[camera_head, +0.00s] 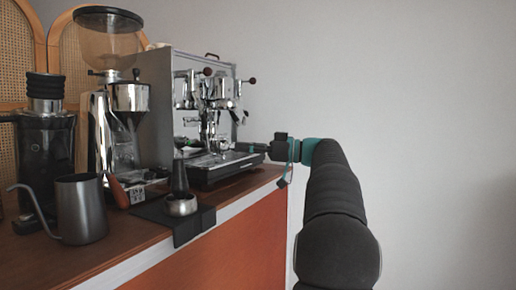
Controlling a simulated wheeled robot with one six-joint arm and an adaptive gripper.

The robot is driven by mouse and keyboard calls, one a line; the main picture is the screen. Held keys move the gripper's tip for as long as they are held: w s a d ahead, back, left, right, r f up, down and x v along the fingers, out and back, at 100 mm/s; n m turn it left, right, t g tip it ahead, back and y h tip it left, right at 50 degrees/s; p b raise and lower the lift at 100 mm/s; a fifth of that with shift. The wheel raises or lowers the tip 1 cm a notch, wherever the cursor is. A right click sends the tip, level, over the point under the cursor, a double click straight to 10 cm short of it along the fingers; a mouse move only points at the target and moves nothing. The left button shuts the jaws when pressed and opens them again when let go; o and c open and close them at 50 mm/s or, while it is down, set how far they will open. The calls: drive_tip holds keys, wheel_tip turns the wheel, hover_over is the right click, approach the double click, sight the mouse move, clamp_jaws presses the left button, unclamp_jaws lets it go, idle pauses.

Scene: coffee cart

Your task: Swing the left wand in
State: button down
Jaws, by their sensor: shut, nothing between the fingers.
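The espresso machine (155,105) stands on the counter with its chrome front turned to the right. Two dark-knobbed valves show high on its front, the left one (207,71) nearer and the right one (252,81) farther. The left wand is too small and mixed with the chrome parts below the left valve to pick out surely. My gripper (243,147) is shut and empty, pointing left at the machine's front, just above the drip tray (222,168). Its fingertips are small and dark; whether they touch any part cannot be told.
A grinder (128,98), a dark grinder (46,140) and a grey gooseneck kettle (80,208) stand left on the counter. A tamper and a metal cup (181,207) sit on a black mat (190,227) at the front edge.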

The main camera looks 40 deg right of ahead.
drive_tip(key=x, duration=0.7)
drive_tip(key=shift+w+p, duration=0.1)
drive_tip(key=shift+p, duration=0.3)
drive_tip(key=shift+a, duration=0.1)
